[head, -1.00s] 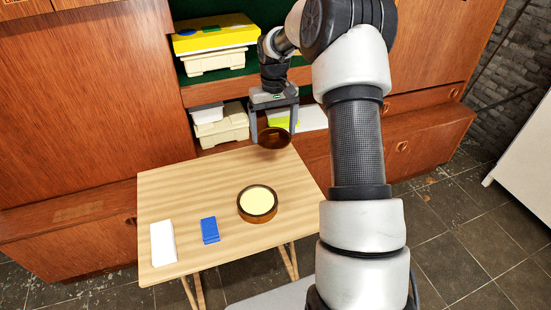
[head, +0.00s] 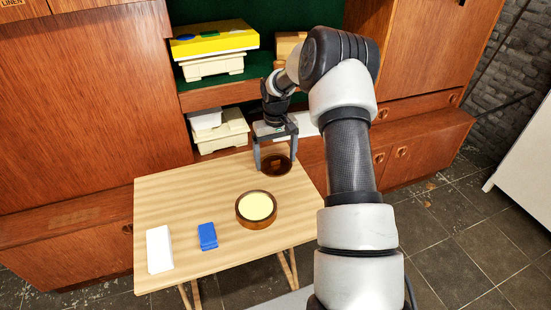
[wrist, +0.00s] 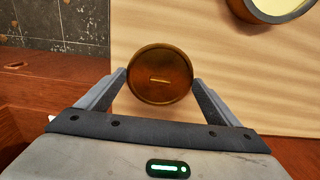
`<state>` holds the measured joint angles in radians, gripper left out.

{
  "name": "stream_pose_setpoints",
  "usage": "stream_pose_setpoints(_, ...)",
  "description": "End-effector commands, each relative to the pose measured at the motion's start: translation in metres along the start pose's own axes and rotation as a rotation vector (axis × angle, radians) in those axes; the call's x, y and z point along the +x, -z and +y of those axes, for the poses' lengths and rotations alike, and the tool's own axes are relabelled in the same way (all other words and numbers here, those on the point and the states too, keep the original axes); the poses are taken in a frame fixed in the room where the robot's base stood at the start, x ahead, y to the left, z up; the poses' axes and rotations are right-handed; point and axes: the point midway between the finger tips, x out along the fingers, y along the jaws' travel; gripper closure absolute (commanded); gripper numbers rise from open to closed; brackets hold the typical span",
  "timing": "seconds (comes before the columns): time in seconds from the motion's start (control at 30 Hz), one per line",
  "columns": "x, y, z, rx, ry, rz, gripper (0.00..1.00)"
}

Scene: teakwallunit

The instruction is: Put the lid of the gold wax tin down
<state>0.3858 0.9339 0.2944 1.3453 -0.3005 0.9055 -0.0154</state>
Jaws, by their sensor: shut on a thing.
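The lid (head: 276,164) is a dark amber-brown disc at the back right of the small wooden table. My gripper (head: 274,167) is shut on it, one finger on each side. In the wrist view the lid (wrist: 160,75) sits between both fingertips, with a short pale streak on its face. It is low over the tabletop or on it; I cannot tell if it touches. The open gold wax tin (head: 257,209), a brown round tin with pale yellow wax, stands on the table in front of the lid. It shows partly at the top right of the wrist view (wrist: 268,8).
The table (head: 185,200) also bears a white block (head: 159,249) and a blue block (head: 207,236) at its front left. Its left and middle parts are clear. The wall unit (head: 90,110) with boxes on its shelves stands close behind the table.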

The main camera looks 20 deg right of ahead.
Motion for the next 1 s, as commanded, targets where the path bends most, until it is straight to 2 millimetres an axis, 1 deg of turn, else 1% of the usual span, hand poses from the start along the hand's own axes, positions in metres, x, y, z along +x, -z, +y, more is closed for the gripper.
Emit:
stream_pose_setpoints(0.1, -0.001, 0.000, 0.000, 0.000, 0.000, 0.001, 0.35)
stream_pose_setpoints(0.27, 0.004, 0.000, 0.000, 0.000, 0.000, 0.000, 0.35)
stream_pose_setpoints(0.3, 0.002, 0.000, 0.000, 0.000, 0.000, 0.000, 0.07)
stream_pose_setpoints(0.33, 0.002, 0.000, 0.000, 0.000, 0.000, 0.000, 0.02)
stream_pose_setpoints(0.37, 0.002, 0.000, 0.000, 0.000, 0.000, 0.000, 0.00)
stream_pose_setpoints(0.57, 0.002, 0.000, 0.000, 0.000, 0.000, 0.000, 0.00)
stream_pose_setpoints(0.7, -0.007, 0.001, 0.000, 0.000, -0.001, 0.002, 0.00)
stream_pose_setpoints(0.77, -0.016, 0.001, 0.000, 0.000, -0.002, 0.002, 0.00)
stream_pose_setpoints(1.0, -0.068, 0.001, 0.000, -0.001, -0.002, 0.003, 0.00)
